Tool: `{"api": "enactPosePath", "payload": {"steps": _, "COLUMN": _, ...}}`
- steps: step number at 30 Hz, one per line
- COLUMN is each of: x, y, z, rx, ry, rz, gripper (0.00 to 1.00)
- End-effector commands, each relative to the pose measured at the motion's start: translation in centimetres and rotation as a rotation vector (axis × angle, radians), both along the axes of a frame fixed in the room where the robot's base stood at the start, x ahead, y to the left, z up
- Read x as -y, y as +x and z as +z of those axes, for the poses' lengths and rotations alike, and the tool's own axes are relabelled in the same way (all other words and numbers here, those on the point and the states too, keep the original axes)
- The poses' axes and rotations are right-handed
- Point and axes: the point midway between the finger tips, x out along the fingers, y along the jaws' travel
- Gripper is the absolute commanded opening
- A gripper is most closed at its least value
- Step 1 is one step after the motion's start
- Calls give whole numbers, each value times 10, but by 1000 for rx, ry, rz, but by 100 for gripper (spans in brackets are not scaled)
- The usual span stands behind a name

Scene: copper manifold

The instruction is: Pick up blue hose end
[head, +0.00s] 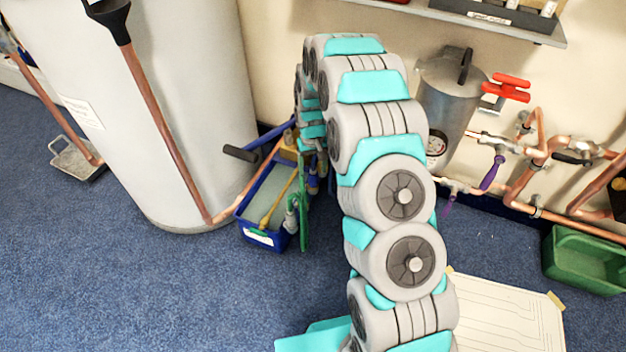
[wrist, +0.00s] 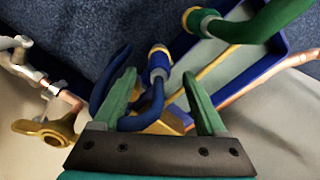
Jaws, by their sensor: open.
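The blue hose end (wrist: 157,62), with a brass-coloured tip and grey collar, shows in the wrist view. Its blue hose bends up from near the base of my gripper (wrist: 159,75). My gripper's two green fingers are open, one on each side of the blue hose, with gaps visible at both sides. Whether the hose lies fully between the fingers in depth, I cannot tell. In the head view my arm reaches down to the area beside the blue crate (head: 252,236), and the hose end is hard to make out there.
A green hose end (wrist: 200,22) lies close by over the blue crate. A brass valve handle (wrist: 45,128) and copper pipework are at the left of the wrist view. In the head view, a white tank (head: 175,90) stands left and a green bin (head: 585,265) right.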

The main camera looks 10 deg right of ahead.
Motion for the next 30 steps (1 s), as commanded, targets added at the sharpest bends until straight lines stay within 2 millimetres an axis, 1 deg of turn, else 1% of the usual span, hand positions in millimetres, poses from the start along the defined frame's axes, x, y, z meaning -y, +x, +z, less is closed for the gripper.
{"api": "enactPosePath", "payload": {"steps": 3, "x": 2, "y": -1, "z": -19, "rx": -4, "ry": 0, "rz": 0, "gripper": 74}}
{"api": "enactPosePath", "payload": {"steps": 7, "x": 1, "y": -2, "z": -36, "rx": -6, "ry": 0, "rz": 0, "gripper": 74}}
{"api": "enactPosePath", "payload": {"steps": 9, "x": 1, "y": -1, "z": -39, "rx": -4, "ry": 0, "rz": 0, "gripper": 74}}
{"api": "enactPosePath", "payload": {"steps": 15, "x": 1, "y": -1, "z": -39, "rx": -2, "ry": 0, "rz": 0, "gripper": 73}}
{"api": "enactPosePath", "payload": {"steps": 30, "x": 1, "y": -1, "z": -39, "rx": -2, "ry": 0, "rz": 0, "gripper": 17}}
